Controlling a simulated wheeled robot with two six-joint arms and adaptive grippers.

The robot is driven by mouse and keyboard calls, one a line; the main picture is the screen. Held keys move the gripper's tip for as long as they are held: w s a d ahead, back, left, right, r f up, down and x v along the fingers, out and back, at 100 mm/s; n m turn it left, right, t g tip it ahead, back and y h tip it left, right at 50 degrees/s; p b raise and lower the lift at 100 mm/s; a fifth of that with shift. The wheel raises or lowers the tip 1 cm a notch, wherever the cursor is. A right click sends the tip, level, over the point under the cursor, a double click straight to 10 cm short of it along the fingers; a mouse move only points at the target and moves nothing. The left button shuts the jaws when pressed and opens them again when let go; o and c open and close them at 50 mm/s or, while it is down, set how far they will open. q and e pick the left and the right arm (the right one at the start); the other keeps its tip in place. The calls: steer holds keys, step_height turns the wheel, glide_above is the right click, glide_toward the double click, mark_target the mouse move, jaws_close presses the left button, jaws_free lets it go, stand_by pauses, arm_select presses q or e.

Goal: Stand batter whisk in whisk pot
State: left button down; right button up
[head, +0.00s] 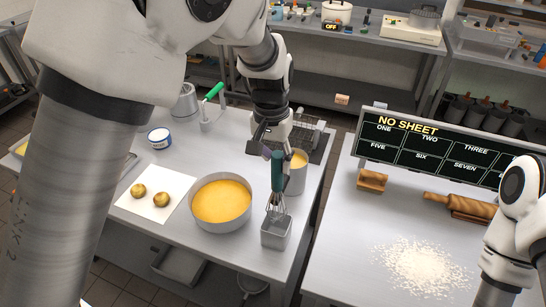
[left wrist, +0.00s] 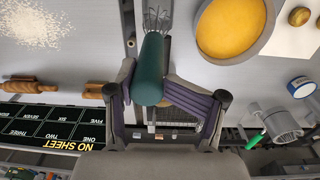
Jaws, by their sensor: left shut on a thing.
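The batter whisk has a dark green handle (head: 277,168) and wire loops (head: 277,202). My left gripper (head: 271,151) is shut on the top of the handle and holds the whisk upright, wires down. The whisk pot (head: 276,233) is a square grey metal pot on the left table. The wires overlap its opening in the head view; I cannot tell how deep they are inside. In the left wrist view the handle (left wrist: 151,68) sits between the fingers, with the wires (left wrist: 157,20) beyond; the pot is not clear there. My right gripper is out of view.
A wide pan of yellow batter (head: 221,211) stands left of the pot. A metal cylinder with yellow contents (head: 297,178) stands close behind the whisk. Two dough balls lie on white paper (head: 150,209). A gap separates this table from the floured one (head: 350,230).

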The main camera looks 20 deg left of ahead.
mark_target(273, 186)
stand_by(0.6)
arm_select(q)
steer(key=shift+p, duration=0.35)
steer(key=shift+f+b, duration=2.2)
steer(key=shift+f, duration=2.35)
steer(key=shift+c, duration=1)
jaws_free()
steer(key=shift+o, duration=1)
